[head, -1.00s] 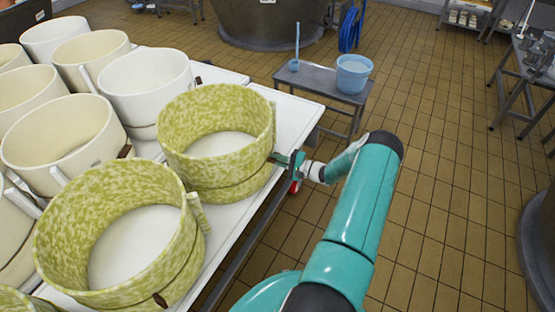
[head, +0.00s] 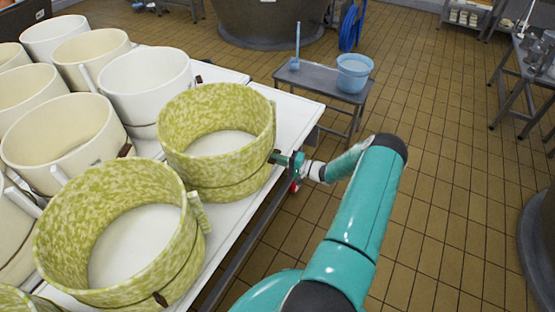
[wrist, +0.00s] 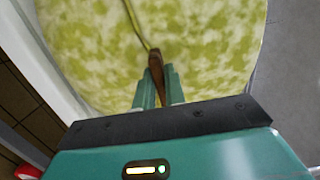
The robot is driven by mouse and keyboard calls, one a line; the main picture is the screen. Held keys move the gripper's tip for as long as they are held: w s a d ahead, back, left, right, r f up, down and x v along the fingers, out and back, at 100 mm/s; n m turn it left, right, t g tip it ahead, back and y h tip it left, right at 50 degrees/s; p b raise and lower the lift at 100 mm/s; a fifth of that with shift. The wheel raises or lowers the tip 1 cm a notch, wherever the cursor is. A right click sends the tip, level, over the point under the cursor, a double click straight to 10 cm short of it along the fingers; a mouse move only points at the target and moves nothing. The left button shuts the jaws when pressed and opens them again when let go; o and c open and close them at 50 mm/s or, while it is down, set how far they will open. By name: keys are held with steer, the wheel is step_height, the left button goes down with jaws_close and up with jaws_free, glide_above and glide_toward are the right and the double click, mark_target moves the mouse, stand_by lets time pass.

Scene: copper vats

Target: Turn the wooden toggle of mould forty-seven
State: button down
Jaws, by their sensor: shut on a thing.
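A mottled green and cream mould (head: 220,150) stands near the right edge of the white table, open at the top with a pale floor inside. It fills the upper part of the wrist view (wrist: 215,50). Its brown wooden toggle (wrist: 156,68) sticks out from the wall, with a thin cord line running up from it. My gripper (wrist: 158,92) is shut on the toggle, one teal finger on each side. In the head view my gripper (head: 283,158) reaches the mould's right side from the right. No number on the mould is readable.
A second mottled green mould (head: 190,270) stands close in front, with white and cream moulds (head: 60,138) to the left. The white table (head: 300,118) ends just beside my gripper. A grey bench (head: 318,82) holds a blue bucket (head: 354,75).

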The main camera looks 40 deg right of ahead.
steer(key=c, duration=1.5)
jaws_free()
steer(key=shift+o, duration=0.2)
steer(key=v, duration=1.3)
steer(key=shift+s, duration=0.35)
steer(key=shift+d, duration=0.15)
